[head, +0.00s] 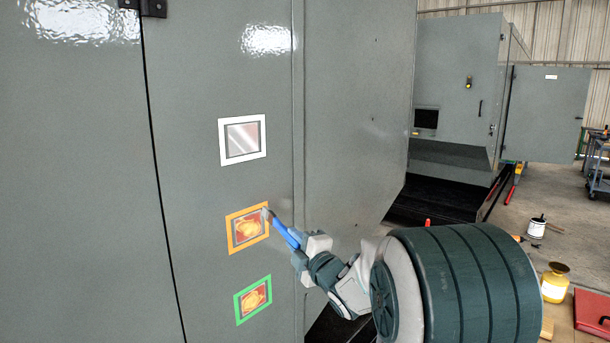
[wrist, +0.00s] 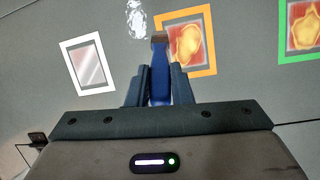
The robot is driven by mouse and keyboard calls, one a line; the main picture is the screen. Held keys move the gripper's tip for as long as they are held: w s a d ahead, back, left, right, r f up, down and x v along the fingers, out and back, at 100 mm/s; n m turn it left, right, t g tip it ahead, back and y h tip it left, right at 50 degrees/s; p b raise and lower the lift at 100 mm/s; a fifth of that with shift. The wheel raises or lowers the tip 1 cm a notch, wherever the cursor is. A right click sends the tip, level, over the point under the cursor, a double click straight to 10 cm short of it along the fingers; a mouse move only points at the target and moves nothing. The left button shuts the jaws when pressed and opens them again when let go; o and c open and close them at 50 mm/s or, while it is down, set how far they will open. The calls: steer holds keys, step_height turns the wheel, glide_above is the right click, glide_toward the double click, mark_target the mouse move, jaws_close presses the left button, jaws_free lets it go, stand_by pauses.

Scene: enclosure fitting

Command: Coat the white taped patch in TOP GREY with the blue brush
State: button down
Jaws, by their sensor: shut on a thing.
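The white taped patch (head: 242,139) is on the grey cabinet wall, with a bare, shiny metal-grey square inside its frame. It also shows at the left of the wrist view (wrist: 89,64). My gripper (head: 302,246) is shut on the blue brush (head: 283,229). In the wrist view the brush (wrist: 160,78) points away from me between the fingers, its brownish bristles near the left edge of the orange taped patch (wrist: 207,72). In the head view the bristle end is at the upper right of the orange patch (head: 234,241). I cannot tell whether it touches. No TOP GREY container is identifiable.
A green taped patch (head: 252,299) is below the orange one; both enclose reddish-orange areas with yellow blotches. A white pot (head: 537,228), a yellow container (head: 555,284) and a red case (head: 592,311) are at the right. The wall around the white patch is clear.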

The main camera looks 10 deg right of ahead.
steer(key=s+r+t+p, duration=0.1)
steer(key=s+r, duration=0.2)
steer(key=r, duration=0.5)
steer(key=s+r+p, duration=0.1)
steer(key=s+r, duration=0.1)
steer(key=r, duration=0.7)
steer(key=shift+y, duration=0.3)
steer(key=w+a, duration=0.1)
steer(key=w, duration=0.2)
steer(key=w+a, duration=0.1)
steer(key=shift+w+a+f+p, duration=0.2)
steer(key=shift+w+a+p, duration=0.05)
steer(key=shift+a+p, duration=0.05)
steer(key=shift+w+a+b, duration=0.45)
steer(key=shift+w, duration=0.25)
